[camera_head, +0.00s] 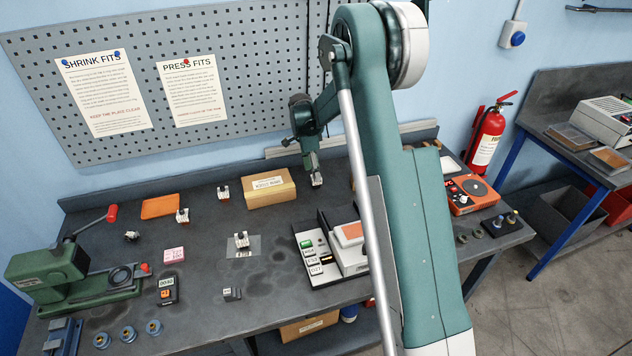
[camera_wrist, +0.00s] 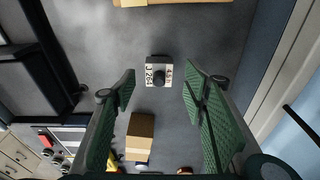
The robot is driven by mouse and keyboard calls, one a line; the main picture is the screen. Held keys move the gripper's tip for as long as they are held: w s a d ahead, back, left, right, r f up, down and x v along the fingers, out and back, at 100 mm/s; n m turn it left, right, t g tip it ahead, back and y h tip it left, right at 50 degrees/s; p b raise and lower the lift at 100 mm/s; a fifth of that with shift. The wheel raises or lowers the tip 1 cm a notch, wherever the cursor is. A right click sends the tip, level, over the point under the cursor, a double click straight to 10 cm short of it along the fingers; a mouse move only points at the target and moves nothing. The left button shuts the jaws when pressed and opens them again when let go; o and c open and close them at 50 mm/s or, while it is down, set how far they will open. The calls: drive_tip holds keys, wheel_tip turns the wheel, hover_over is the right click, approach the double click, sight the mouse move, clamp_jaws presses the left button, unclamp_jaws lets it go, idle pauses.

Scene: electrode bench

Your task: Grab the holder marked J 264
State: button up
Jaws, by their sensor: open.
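A small holder (camera_wrist: 158,75) with a dark round knob and white label plates stands on the grey bench in the wrist view. Its left plate seems to read J 264, small and turned sideways. My gripper (camera_wrist: 160,67) is open, with a green ridged finger on either side of the holder and clear space between. In the head view my gripper (camera_head: 313,163) points down over what looks like the same holder (camera_head: 317,180), right of the cardboard box. Its label is too small to read there.
The cardboard box (camera_head: 271,188) stands close to the left of the holder. Other similar holders (camera_head: 183,215) (camera_head: 223,192) (camera_head: 241,241) are spread to the left. A white instrument (camera_head: 346,247) stands nearer the front. My arm hides part of the bench's right side.

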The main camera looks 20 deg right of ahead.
drive_tip(key=shift+s+d+f, duration=0.1)
drive_tip(key=shift+d+f, duration=0.05)
drive_tip(key=shift+f, duration=0.7)
drive_tip(key=shift+w+d+f, duration=0.1)
drive_tip(key=shift+d+f, duration=0.1)
drive_tip(key=shift+f, duration=0.7)
drive_tip(key=shift+s+d+f, duration=0.1)
drive_tip(key=shift+d+f, duration=0.05)
drive_tip(key=shift+f, duration=0.7)
drive_tip(key=c, duration=1.2)
drive_tip(key=shift+r, duration=0.2)
drive_tip(key=shift+r, duration=4.85)
